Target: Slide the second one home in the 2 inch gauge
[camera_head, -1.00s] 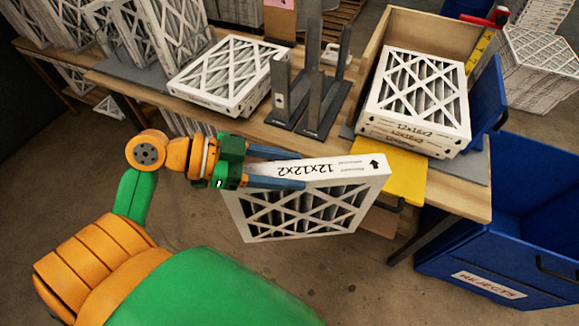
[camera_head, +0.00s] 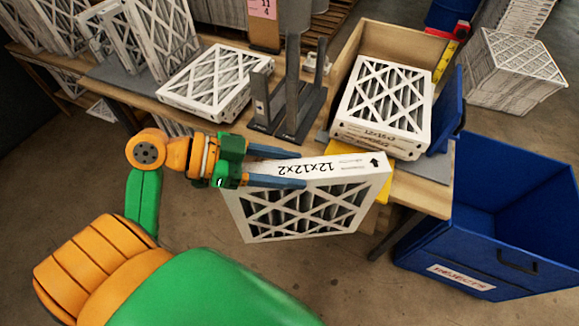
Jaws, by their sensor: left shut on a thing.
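My left gripper (camera_head: 276,166) is shut on a white-framed filter (camera_head: 300,211) marked 12x12x2, with the printing upside down in the picture. The filter hangs upright in front of the table's front edge, its pleated face with a lattice towards me. The gauge (camera_head: 290,98), dark grey upright plates on a base, stands on the table behind the held filter. The filter is apart from the gauge, in front of it. I cannot make out the gauge's slot sizes. My right gripper is not in view.
Flat filters (camera_head: 215,82) lie left of the gauge. A blue rejects bin (camera_head: 500,215) stands at the right. More filters stand upright at the back left (camera_head: 160,38).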

